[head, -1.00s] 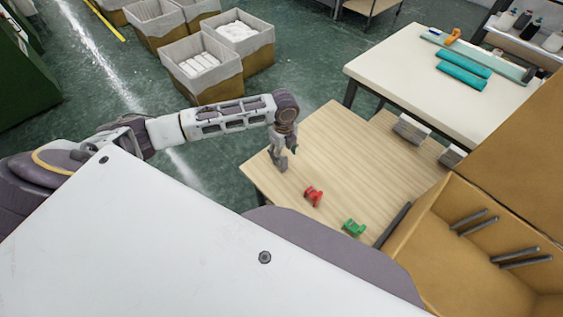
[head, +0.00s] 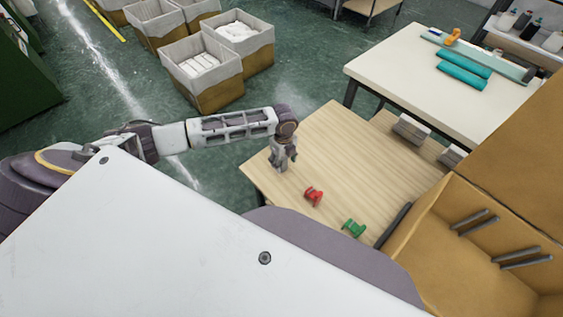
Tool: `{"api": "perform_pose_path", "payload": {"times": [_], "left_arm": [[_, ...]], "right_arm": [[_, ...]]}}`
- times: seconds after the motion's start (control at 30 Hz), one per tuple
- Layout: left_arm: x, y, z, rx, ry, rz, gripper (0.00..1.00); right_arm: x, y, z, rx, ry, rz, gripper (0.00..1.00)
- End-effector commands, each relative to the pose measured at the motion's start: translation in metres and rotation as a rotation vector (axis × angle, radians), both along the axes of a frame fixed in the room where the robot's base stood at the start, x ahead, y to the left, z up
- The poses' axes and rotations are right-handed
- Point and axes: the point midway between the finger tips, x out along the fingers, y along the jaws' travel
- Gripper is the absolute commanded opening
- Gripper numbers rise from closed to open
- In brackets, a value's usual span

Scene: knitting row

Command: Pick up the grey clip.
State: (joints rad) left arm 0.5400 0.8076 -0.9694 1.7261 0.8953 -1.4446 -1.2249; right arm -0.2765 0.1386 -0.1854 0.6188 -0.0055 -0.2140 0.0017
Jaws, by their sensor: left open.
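My left gripper (head: 283,163) is open at the left edge of the wooden table (head: 340,150), pointing down close to the tabletop. I cannot make out a grey clip apart from the gripper's own grey parts; it may be hidden at or behind the fingers. A red clip (head: 313,196) lies on the table in front and to the right of the gripper. A green clip (head: 353,228) lies further to the right, nearer the front edge. Both are apart from the gripper. My right gripper is not in view.
A cardboard-coloured bin (head: 440,235) with several dark rods stands at the table's right. A dark bar (head: 394,225) lies beside it. A white table (head: 410,65) with teal rolls (head: 462,77) is behind. The wooden table's middle is clear.

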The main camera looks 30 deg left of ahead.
Motion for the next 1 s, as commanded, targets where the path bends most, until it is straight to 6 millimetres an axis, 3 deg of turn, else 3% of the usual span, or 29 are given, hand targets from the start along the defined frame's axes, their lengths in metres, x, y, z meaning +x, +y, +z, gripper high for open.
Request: {"api": "perform_pose_path", "payload": {"times": [0.3, 0.6, 1.0], "left_arm": [[-0.0001, 0.0001, 0.0002, 0.0, 0.0, 0.0, 0.56], [0.0, 0.0002, 0.0002, 0.0, 0.0, 0.0, 0.18], [0.0002, 0.0004, 0.0029, 0.0, 0.0, 0.001, 0.18]], "right_arm": [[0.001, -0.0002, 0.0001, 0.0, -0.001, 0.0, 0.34], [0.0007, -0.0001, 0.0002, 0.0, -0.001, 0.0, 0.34], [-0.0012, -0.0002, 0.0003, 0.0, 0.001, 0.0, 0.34]]}}
